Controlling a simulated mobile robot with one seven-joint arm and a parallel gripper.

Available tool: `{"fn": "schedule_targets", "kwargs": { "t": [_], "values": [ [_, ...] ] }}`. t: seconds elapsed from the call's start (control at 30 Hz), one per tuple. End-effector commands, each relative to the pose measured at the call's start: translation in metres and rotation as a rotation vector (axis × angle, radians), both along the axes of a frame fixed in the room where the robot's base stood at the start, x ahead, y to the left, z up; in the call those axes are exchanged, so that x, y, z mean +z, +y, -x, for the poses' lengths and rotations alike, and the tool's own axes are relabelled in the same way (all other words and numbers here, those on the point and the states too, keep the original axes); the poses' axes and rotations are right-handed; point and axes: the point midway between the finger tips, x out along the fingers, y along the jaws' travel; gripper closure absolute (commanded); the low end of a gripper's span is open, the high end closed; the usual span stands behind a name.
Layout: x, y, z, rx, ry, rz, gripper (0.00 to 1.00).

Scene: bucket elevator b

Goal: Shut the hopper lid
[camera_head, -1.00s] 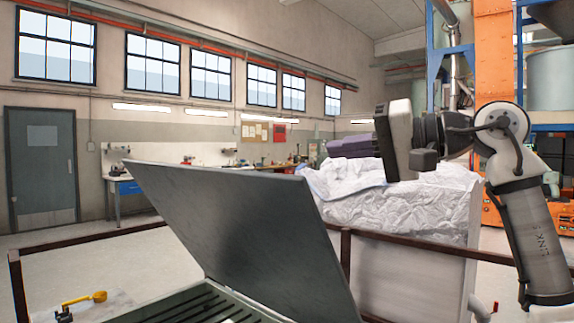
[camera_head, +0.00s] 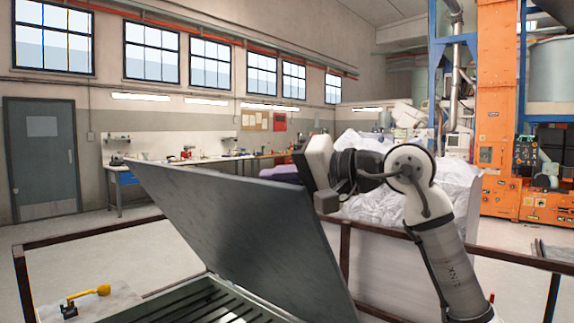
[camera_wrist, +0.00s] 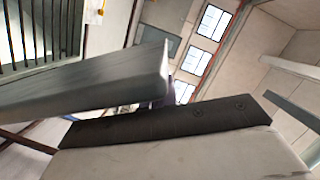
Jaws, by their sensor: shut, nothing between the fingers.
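The hopper lid (camera_head: 235,220) is a dark grey panel, standing open and tilted up from the hopper (camera_head: 188,300), whose slatted grate shows below it. My gripper (camera_head: 304,170) is at the lid's upper right corner, its fingers mostly hidden. In the wrist view the lid (camera_wrist: 85,92) runs close alongside the dark front of my gripper (camera_wrist: 180,124). I cannot tell whether they touch. The gripper is shut and empty. The slatted grate (camera_wrist: 40,30) shows at the wrist view's upper left.
A brown railing (camera_head: 345,255) runs around the hopper. A yellow-handled latch or lever (camera_head: 88,293) sits at its left. Behind the railing stands a large bin with a white crumpled liner (camera_head: 440,190). An orange machine (camera_head: 497,130) stands at the right; open floor lies at the left.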

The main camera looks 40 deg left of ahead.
Motion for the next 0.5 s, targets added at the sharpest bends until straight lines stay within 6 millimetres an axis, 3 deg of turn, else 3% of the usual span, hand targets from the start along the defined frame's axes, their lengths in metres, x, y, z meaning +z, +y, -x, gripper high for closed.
{"fn": "schedule_targets", "kwargs": {
  "t": [0.37,0.5],
  "values": [
    [-0.0012,-0.0002,0.0014,-0.001,0.001,0.000,1.00],
    [-0.0098,0.0002,0.0104,-0.001,-0.020,0.001,1.00]
  ]
}}
